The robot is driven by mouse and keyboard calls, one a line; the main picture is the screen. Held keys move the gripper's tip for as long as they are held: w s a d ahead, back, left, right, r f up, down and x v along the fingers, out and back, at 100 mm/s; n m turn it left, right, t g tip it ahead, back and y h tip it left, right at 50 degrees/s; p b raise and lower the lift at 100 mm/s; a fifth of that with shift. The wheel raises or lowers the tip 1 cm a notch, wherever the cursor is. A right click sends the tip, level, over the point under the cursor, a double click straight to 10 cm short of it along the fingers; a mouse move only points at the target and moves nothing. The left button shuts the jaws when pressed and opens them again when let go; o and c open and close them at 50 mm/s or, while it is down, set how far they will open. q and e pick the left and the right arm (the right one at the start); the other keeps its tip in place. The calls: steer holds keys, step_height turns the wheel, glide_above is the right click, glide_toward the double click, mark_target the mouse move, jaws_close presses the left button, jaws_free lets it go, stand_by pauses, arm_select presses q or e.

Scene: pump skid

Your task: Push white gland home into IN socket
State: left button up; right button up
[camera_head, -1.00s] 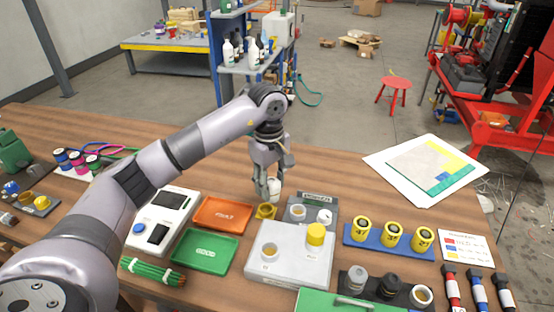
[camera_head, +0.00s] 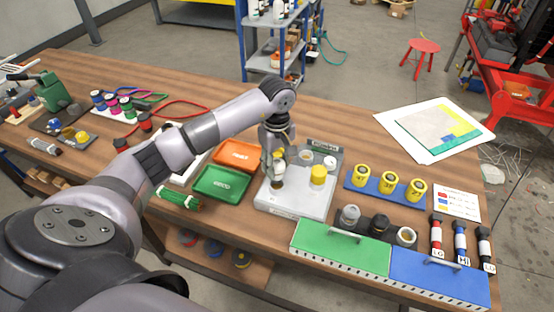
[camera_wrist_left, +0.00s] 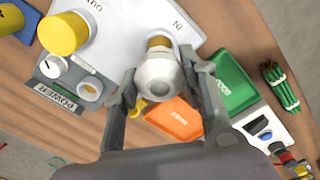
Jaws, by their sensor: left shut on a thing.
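My left gripper (camera_head: 276,168) is over the left side of the pale grey block (camera_head: 295,206). In the left wrist view its two fingers (camera_wrist_left: 166,86) are shut around the white gland (camera_wrist_left: 157,78), a rounded nut-like piece. The gland is lined up at the IN socket, whose brass-coloured ring (camera_wrist_left: 160,42) shows just beyond it beside the "IN" lettering. I cannot tell how deep the gland sits in it. A yellow cylinder (camera_head: 318,175) stands on the block's other side, near the "OUT" lettering in the wrist view. My right gripper is not in view.
A grey fixture (camera_head: 325,146) with a dial and a cup stands behind the block. Orange (camera_head: 238,155) and green (camera_head: 218,184) trays lie to the left. A blue rack (camera_head: 388,188) with yellow cylinders is right. Green and blue boxes (camera_head: 340,247) stand in front.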

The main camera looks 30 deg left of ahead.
arm_select(q)
step_height(320, 180, down, 2)
steer(key=shift+f+b, duration=0.1)
steer(key=shift+b, duration=0.35)
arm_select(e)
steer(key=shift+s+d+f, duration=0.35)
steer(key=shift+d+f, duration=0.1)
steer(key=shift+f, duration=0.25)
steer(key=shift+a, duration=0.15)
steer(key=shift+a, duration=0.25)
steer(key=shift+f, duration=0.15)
arm_select(q)
steer(key=shift+b, duration=0.3)
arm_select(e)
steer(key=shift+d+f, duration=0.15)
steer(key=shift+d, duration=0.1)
